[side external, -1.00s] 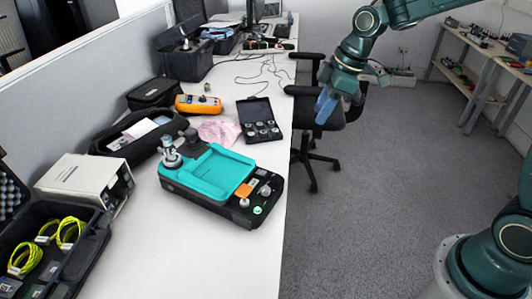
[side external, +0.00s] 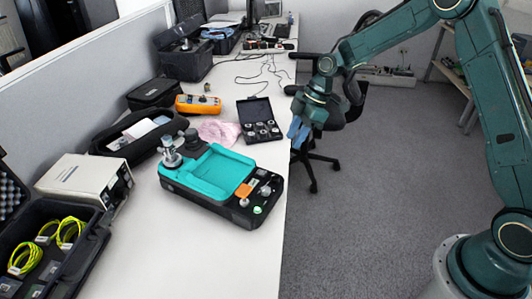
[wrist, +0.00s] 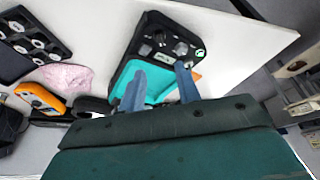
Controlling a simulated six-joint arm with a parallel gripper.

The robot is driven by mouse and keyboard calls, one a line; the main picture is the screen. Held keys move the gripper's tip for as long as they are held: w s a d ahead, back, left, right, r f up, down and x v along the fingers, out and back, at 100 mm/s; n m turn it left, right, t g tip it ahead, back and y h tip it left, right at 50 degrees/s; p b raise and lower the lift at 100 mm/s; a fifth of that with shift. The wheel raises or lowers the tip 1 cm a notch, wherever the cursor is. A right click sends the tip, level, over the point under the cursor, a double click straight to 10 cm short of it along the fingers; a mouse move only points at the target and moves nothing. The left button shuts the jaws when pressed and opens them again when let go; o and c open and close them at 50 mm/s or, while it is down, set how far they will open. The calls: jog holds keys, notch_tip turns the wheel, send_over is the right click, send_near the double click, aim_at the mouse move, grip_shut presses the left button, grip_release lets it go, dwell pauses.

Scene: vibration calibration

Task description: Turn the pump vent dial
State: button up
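The pump unit (side external: 222,218) is a black box with a teal tray top on the white table. Its control end, toward the front right, carries small silver knobs (side external: 265,190) and a green button (side external: 257,210). I cannot tell which knob is the vent dial. In the wrist view the knobs (wrist: 181,48) and green button (wrist: 199,53) lie just beyond the fingertips. My gripper (side external: 297,133) has blue fingers and hangs by the table's right edge, behind and right of the pump. In the wrist view my gripper (wrist: 160,68) is open and empty, apart from the pump.
A black case of round weights (side external: 260,128) stands open behind the pump, near a pink cloth (side external: 218,131) and an orange meter (side external: 198,104). A white instrument (side external: 85,180) and a case with yellow cables (side external: 45,250) are at left. The front table is clear.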

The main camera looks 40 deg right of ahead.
aim_at(275, 175)
jog(key=shift+f, duration=0.15)
jog(key=x, duration=1.3)
jog(key=shift+a+f, duration=0.15)
jog(key=shift+f, duration=0.05)
jog(key=c, duration=0.7)
